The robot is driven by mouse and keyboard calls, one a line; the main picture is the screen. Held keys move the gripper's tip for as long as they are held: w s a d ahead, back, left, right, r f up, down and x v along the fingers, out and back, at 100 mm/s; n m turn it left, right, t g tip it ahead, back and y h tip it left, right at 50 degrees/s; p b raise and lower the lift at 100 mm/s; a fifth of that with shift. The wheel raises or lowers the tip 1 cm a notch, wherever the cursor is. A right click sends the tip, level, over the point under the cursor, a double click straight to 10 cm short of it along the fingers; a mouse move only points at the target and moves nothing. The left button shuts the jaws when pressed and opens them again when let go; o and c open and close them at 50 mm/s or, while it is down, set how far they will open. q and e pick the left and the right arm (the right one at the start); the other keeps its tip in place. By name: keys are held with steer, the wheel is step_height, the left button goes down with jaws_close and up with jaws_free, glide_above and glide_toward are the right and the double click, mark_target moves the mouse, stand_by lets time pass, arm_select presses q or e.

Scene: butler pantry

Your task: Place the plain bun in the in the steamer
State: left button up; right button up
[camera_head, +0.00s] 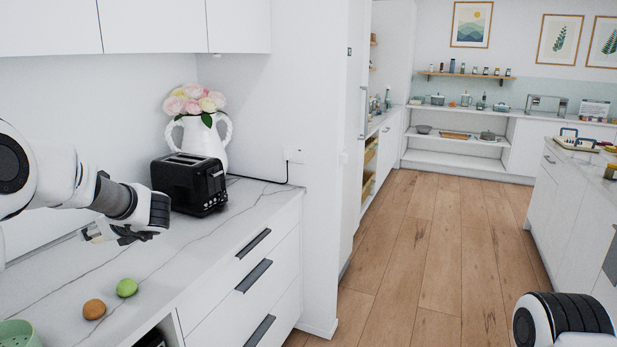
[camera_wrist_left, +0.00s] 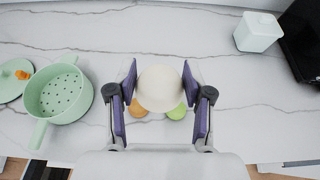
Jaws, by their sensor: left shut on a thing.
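The plain bun (camera_wrist_left: 159,88) is a smooth cream-white ball between the two purple-padded fingers of my left gripper (camera_wrist_left: 161,92) in the left wrist view. The gripper is shut on it and holds it above the counter. In the head view my left gripper (camera_head: 122,235) hangs over the counter in front of the toaster; the bun is hard to make out there. The steamer (camera_wrist_left: 60,93) is a light green pot with a holed bottom and a handle, left of the gripper; its edge shows in the head view (camera_head: 17,334). My right gripper is not in view.
An orange-brown bun (camera_head: 94,309) and a green bun (camera_head: 127,288) lie on the marble counter. A green lid (camera_wrist_left: 12,78) with an orange knob lies beside the steamer. A black toaster (camera_head: 190,183) and a white flower vase (camera_head: 200,140) stand farther back. A white canister (camera_wrist_left: 258,33) is at upper right.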

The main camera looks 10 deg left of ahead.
arm_select(q)
steer(key=shift+s+d+f+m+t, duration=0.1)
steer(key=shift+d+f+m+t, duration=0.25)
steer(key=shift+d, duration=0.2)
steer(key=shift+s+d+f+m+t, duration=0.1)
steer(key=shift+d+f+m+t, duration=0.15)
steer(key=shift+d+f+t, duration=0.25)
steer(key=s+d+f+m+t+h+b, duration=0.1)
steer(key=d+f+m+t+h, duration=0.45)
steer(key=f, duration=0.45)
steer(key=d+f+m+t+h+b, duration=0.2)
steer(key=d+f+m+h, duration=0.35)
steer(key=d+f, duration=0.35)
steer(key=s+d+f+m+h, duration=0.3)
steer(key=s+d+m+h, duration=0.1)
steer(key=s+d, duration=0.3)
steer(key=s+d+f+m+g+h, duration=0.1)
steer(key=s+d+f+m+h, duration=0.3)
steer(key=s+d, duration=0.4)
steer(key=d, duration=0.3)
steer(key=shift+d+f, duration=0.15)
steer(key=shift+f, duration=0.1)
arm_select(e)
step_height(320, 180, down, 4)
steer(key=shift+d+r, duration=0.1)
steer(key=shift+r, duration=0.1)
arm_select(q)
steer(key=shift+w, duration=0.15)
